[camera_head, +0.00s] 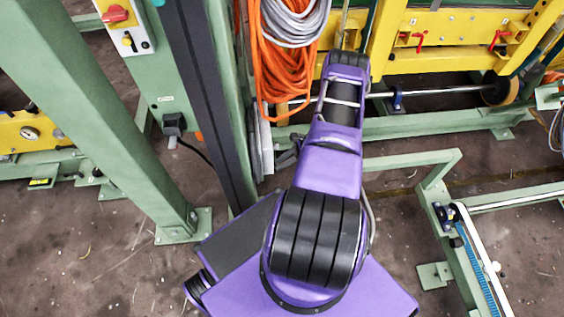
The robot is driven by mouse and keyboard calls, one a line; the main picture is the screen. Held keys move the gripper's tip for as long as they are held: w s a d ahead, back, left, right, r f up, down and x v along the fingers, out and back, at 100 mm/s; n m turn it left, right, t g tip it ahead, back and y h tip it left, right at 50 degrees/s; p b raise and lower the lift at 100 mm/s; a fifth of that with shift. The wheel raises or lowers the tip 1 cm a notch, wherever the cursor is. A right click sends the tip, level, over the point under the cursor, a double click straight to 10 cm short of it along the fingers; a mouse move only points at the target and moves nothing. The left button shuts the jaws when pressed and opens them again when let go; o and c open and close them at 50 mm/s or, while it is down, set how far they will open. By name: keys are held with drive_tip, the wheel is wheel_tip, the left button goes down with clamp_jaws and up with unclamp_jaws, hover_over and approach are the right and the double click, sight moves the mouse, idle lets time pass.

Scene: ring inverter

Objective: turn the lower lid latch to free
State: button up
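I cannot pick out a lower lid latch with certainty. Two small red handles, a left one (419,41) and a right one (499,39), sit on the yellow machine beam (460,58) at the upper right; I cannot tell whether either is a lid latch. My purple and black arm fills the middle of the view and reaches up toward the yellow machine. My gripper is not clearly visible; the arm's own links hide whatever lies beyond them.
Coiled orange cable (272,65) and grey cable (295,22) hang left of my arm. Green posts (95,120) stand at left, beside a red rotary switch (116,14). A low green frame (455,235) stands at right. Brown floor (85,250) is open at lower left.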

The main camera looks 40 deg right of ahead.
drive_tip(key=shift+o, duration=0.9)
drive_tip(key=p+v, duration=0.1)
drive_tip(key=v, duration=1.6)
drive_tip(key=shift+r, duration=0.15)
drive_tip(key=shift+s+d, duration=0.1)
